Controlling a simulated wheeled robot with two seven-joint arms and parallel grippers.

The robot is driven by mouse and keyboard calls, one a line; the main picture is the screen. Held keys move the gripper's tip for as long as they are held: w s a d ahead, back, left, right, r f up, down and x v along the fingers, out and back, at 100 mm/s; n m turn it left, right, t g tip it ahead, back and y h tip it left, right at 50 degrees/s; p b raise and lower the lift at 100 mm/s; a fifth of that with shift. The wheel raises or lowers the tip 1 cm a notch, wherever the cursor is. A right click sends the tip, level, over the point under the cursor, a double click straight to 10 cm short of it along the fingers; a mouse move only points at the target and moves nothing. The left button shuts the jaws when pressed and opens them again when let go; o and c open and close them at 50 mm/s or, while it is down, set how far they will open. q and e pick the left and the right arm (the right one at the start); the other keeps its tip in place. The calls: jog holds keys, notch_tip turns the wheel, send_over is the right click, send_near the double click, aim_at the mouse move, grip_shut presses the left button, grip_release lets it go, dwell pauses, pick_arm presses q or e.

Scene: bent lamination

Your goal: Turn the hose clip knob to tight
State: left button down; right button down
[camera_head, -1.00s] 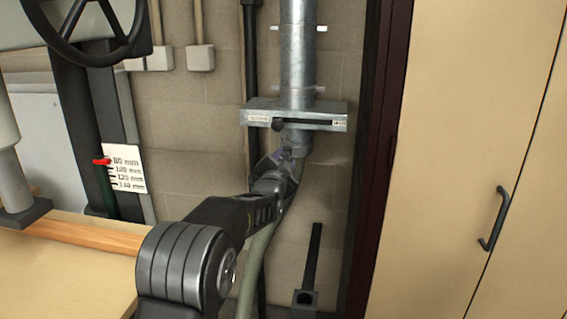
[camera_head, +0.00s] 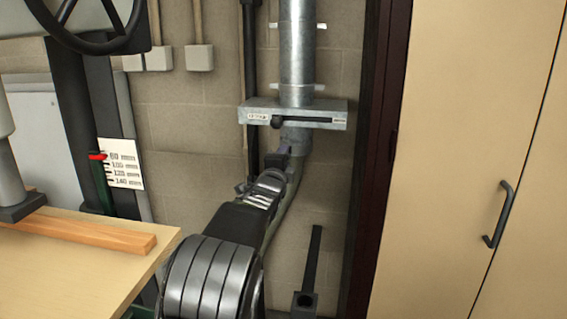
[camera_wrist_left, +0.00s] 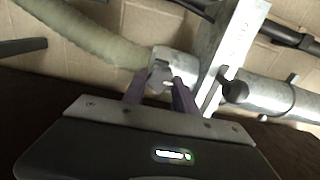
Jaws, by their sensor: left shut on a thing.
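The hose clip knob (camera_wrist_left: 160,79) is a small grey piece on the pale metal cuff where the ribbed hose (camera_wrist_left: 92,36) meets the metal duct (camera_wrist_left: 285,98). In the left wrist view my left gripper (camera_wrist_left: 161,84) has its two purple-grey fingers on either side of the knob, shut on it. In the head view my left gripper (camera_head: 279,158) is at the cuff just below the duct's flat box. My wrist and arm hide the knob and much of the hose there. No tight or loose marking can be read. My right gripper is not in view.
The flat metal slide box (camera_head: 325,110) with a dark slider knob (camera_head: 276,121) sits just above my gripper. A black pipe (camera_head: 250,60) runs beside the duct. A wooden bench (camera_head: 75,265) is at left, a cabinet (camera_head: 450,150) at right.

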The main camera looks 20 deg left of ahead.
pick_arm(q)
jog(key=shift+m, duration=0.3)
jog(key=c, duration=1)
grip_release()
jog(key=shift+o, duration=0.2)
jog(key=v, duration=0.7)
jog(key=shift+s, duration=0.4)
